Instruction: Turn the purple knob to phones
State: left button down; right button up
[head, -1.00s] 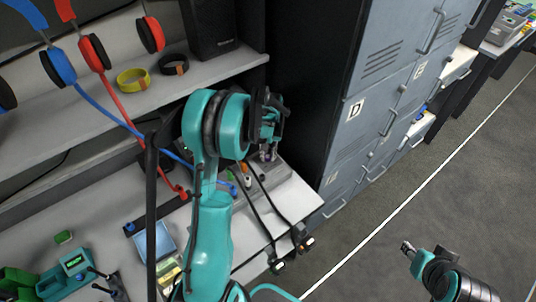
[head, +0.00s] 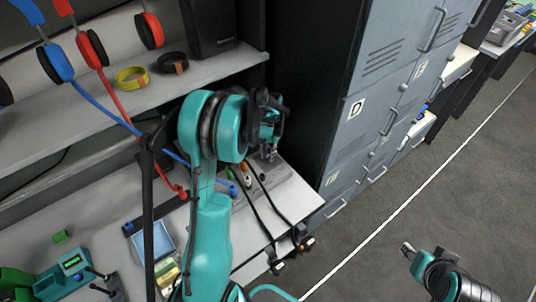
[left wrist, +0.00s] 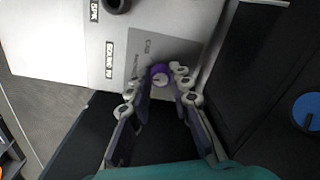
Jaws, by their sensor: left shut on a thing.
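The purple knob (left wrist: 160,76) sits on a grey plate of a light panel (left wrist: 110,55) in the left wrist view. My left gripper (left wrist: 163,88) is shut on the knob, with a fingertip at each side. In the head view my left gripper (head: 268,145) is at the sound box (head: 288,190) at the shelf's right end, and it hides most of the knob. The lettering by the knob is too small to read surely, so its setting cannot be told. My right gripper (head: 408,249) is at the lower right, away from the desk, its fingers too small to judge.
Black cables (head: 262,207) run from the box over the desk edge to plugs (head: 305,242). Grey lockers (head: 375,95) stand close to the right. Headphones (head: 88,50) hang at the upper left. The floor at the right is clear.

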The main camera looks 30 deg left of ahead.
pick_arm(q)
jog(key=shift+m, duration=1.2)
jog(key=c, duration=1.4)
grip_release()
jog(key=shift+o, duration=0.2)
notch_tip(320, 180, up, 12)
jog(key=shift+d, duration=0.15)
